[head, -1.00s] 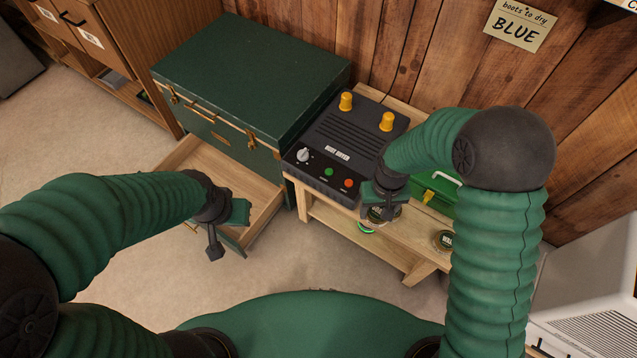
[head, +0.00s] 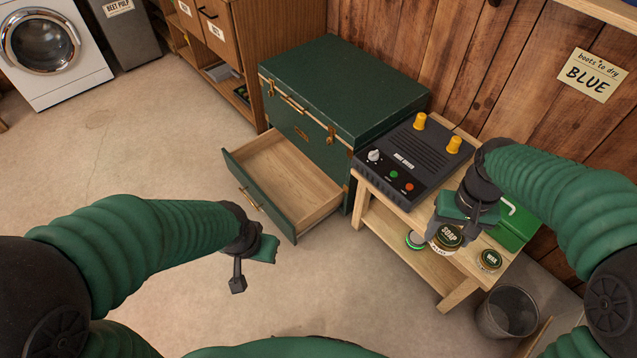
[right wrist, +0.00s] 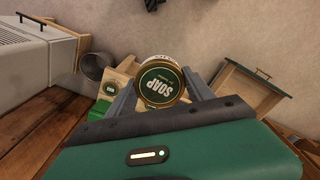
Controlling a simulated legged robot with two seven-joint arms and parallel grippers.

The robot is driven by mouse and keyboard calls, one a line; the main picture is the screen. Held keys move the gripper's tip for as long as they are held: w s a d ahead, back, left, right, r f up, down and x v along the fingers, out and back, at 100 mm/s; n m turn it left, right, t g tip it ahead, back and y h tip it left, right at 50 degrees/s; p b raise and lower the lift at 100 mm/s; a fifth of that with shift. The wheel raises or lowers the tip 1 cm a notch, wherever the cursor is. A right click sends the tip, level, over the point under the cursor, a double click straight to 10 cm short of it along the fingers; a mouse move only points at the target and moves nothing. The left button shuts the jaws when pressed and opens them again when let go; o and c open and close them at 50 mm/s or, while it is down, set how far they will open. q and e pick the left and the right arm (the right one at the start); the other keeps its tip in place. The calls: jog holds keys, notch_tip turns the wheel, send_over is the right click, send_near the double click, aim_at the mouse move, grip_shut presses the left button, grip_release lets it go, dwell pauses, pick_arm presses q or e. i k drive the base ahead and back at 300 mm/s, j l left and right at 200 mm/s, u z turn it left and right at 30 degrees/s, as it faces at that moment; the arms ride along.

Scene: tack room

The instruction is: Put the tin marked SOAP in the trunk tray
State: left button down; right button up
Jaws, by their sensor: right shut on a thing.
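The tin marked SOAP (head: 448,237) is round with a green lid and gold rim. My right gripper (head: 455,225) is shut on it and holds it above the bench. In the right wrist view the tin (right wrist: 162,84) sits between the two fingers, its label facing the camera. The trunk tray (head: 290,175) is the pulled-out wooden drawer at the base of the green trunk (head: 340,95), left of the right gripper; its visible floor is bare. My left gripper (head: 250,268) hangs over the floor in front of the tray; its jaw opening is unclear.
A black boot dryer (head: 410,160) with yellow posts stands on the wooden bench (head: 385,212) between trunk and right gripper. Another tin (head: 490,260), a green box (head: 515,225) and a green-ringed round item (head: 415,240) are close by. A bin (head: 507,312) stands at right. Floor at left is clear.

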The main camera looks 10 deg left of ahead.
aim_at(285, 189)
jog(key=i+j+u, duration=0.2)
jog(key=u, duration=0.2)
jog(key=i+j+u, duration=0.25)
jog(key=u, duration=0.15)
jog(key=i+j+u, duration=0.15)
jog(key=u, duration=0.25)
jog(key=i+j, duration=0.15)
jog(key=i, duration=0.4)
jog(key=i+j, duration=0.15)
jog(key=i, duration=0.4)
